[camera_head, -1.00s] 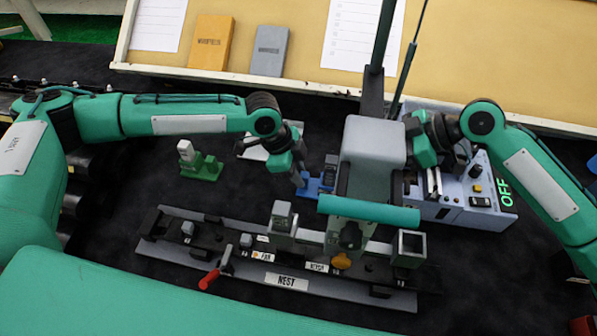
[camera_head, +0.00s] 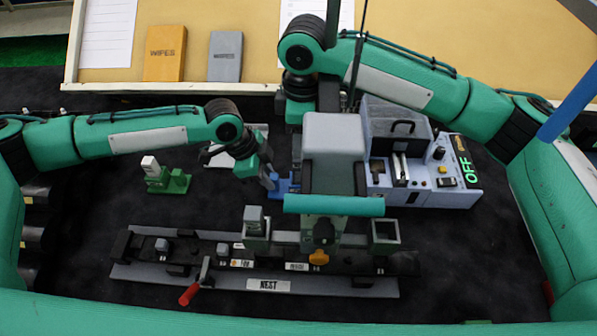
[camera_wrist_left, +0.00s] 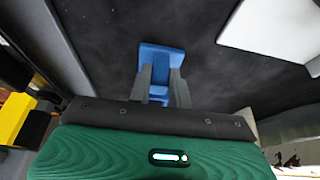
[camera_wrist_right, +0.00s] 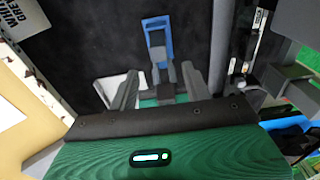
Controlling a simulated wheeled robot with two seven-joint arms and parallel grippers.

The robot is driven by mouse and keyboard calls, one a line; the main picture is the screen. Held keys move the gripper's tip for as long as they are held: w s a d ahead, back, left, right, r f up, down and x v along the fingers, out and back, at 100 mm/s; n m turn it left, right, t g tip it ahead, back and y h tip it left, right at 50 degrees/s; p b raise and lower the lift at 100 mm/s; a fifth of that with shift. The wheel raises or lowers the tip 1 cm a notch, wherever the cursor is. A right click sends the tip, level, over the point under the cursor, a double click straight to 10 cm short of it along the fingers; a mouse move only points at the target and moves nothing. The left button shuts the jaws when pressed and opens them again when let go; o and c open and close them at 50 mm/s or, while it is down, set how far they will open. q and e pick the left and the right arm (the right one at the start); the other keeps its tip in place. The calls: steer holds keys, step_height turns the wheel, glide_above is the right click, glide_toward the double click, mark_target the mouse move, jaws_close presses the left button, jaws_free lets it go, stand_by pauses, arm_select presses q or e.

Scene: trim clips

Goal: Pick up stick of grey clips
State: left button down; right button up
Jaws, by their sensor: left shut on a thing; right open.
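My left gripper (camera_head: 270,181) is shut on the blue stand (camera_head: 284,187), low on its left side in the head view. In the left wrist view its two grey fingers (camera_wrist_left: 160,74) close around a blue part, with the blue plate (camera_wrist_left: 162,57) beyond them. My right gripper (camera_head: 298,112) is above and behind the stand, partly hidden by my grey column. In the right wrist view its fingers (camera_wrist_right: 160,72) are open and apart, with the left gripper and the blue stand (camera_wrist_right: 157,30) beyond. I cannot clearly make out the grey clips on the stand.
A green stand (camera_head: 168,181) with a white top stands left of the blue one. The long nest fixture (camera_head: 215,280) with a red handle (camera_head: 189,294) lies in front. A grey machine (camera_head: 425,190) showing OFF stands right. A white plate (camera_head: 235,150) lies behind the left gripper.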

mark_target(299, 169)
steer(key=shift+f+h, duration=0.3)
step_height(299, 169, down, 11)
steer(key=shift+f, duration=0.1)
steer(key=c, duration=1.1)
steer(key=shift+o, duration=0.2)
step_height(299, 169, up, 10)
steer(key=shift+r, duration=0.1)
arm_select(q)
steer(key=c, duration=1.2)
jaws_free()
steer(key=shift+r, duration=0.1)
